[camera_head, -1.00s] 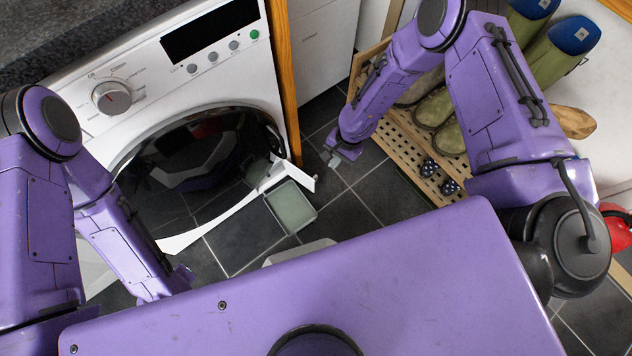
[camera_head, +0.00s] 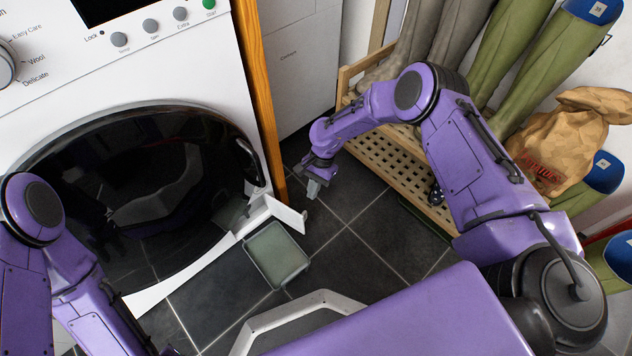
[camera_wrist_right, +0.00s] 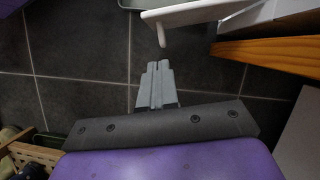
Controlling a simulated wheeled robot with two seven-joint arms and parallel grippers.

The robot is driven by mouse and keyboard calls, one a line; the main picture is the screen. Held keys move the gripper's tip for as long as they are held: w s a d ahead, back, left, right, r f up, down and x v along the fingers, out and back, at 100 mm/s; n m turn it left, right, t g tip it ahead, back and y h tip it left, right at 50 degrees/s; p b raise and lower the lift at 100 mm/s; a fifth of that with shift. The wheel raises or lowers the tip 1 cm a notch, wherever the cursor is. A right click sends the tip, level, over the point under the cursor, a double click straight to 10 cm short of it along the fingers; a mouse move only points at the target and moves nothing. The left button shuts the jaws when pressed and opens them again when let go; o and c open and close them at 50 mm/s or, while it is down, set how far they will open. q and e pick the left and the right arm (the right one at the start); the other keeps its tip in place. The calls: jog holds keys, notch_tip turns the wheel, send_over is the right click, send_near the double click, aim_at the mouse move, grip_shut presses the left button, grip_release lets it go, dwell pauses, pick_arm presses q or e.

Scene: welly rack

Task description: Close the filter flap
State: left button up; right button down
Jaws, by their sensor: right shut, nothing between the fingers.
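The filter flap (camera_head: 288,214) is a white panel at the lower right corner of the white washing machine (camera_head: 190,80). It stands open, sticking out from the machine's base over the floor. In the right wrist view the white flap (camera_wrist_right: 190,14) shows at the top, ahead of the fingertips. My right gripper (camera_head: 313,190) is shut and empty, low over the dark tiles just beyond the flap's outer end. In the wrist view its grey fingers (camera_wrist_right: 158,68) are together, with a gap to the flap. My left arm enters at the lower left; its gripper is out of view.
A shallow grey-green tray (camera_head: 277,254) lies on the floor in front of the flap. A wooden post (camera_head: 260,95) stands right of the machine. A slatted wooden rack (camera_head: 400,165) with boots (camera_head: 540,70) and a brown paper bag (camera_head: 560,140) are at the right. Tiles between are clear.

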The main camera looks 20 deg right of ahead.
aim_at(289, 210)
pick_arm(q)
jog(key=shift+f+b, duration=0.4)
jog(key=shift+f, duration=0.35)
pick_arm(e)
jog(key=s+a, duration=0.1)
jog(key=a+f, duration=0.1)
jog(key=s+a, duration=0.1)
jog(key=shift+s+a+f, duration=0.25)
jog(key=shift+s+a, duration=0.05)
jog(key=shift+a, duration=0.1)
pick_arm(q)
jog(key=shift+s+d+r, duration=0.1)
jog(key=shift+r, duration=0.1)
pick_arm(e)
jog(key=shift+s, duration=0.1)
